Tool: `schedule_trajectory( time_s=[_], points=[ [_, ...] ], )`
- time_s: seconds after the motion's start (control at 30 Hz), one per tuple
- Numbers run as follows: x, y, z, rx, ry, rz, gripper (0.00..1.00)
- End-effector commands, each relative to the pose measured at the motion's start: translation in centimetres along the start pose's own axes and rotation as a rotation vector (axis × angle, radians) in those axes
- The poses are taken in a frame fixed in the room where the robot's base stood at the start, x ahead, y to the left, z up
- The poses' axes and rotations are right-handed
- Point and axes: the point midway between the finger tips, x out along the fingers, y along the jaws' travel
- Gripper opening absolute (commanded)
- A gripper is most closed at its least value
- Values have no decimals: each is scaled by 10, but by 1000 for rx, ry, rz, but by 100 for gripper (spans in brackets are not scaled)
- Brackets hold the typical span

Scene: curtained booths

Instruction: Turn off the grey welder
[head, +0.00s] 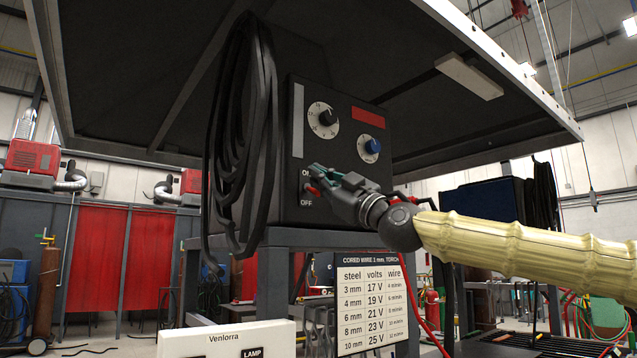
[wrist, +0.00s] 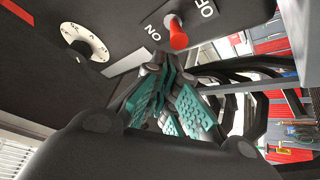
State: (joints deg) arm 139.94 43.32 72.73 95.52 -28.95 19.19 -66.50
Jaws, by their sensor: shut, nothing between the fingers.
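The welder (head: 360,112) is a dark grey box with two dials, a coiled black cable at its left side and an ON/OFF label low on its front. Its red switch lever (wrist: 177,38) shows in the wrist view between the words ON and OFF; which way it tilts is hard to tell. My gripper (head: 318,178) is at the lower front of the welder, beside the label, and partly hides the switch in the head view. In the wrist view my gripper (wrist: 160,62) has its teal-padded fingers shut and empty, with the tips close to the lever; contact cannot be told.
A wide dark canopy (head: 150,75) hangs above the welder. A cored-wire chart (head: 368,300) and a white Venlorra panel (head: 225,340) stand below it. Red hoses (head: 410,290) run beside the chart. Red curtains (head: 95,255) hang behind at the left.

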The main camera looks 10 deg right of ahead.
Motion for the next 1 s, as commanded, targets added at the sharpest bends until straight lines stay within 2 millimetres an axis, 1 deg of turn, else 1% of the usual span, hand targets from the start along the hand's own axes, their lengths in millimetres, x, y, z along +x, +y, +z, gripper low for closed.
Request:
schedule_trajectory(
  time_s=[0.37, 0.4, 0.57, 0.8, 0.9, 1.0],
  points=[
    [15, -1, -33, 3, 4, -3, 0],
    [5, -2, -28, 4, 3, -2, 0],
    [-17, -5, -25, 5, 4, -5, 0],
    [-55, -8, -21, 5, 5, -4, 0],
    [-68, -8, -19, 5, 4, -4, 0],
    [-77, -10, -18, 5, 4, -5, 0]
  ],
)
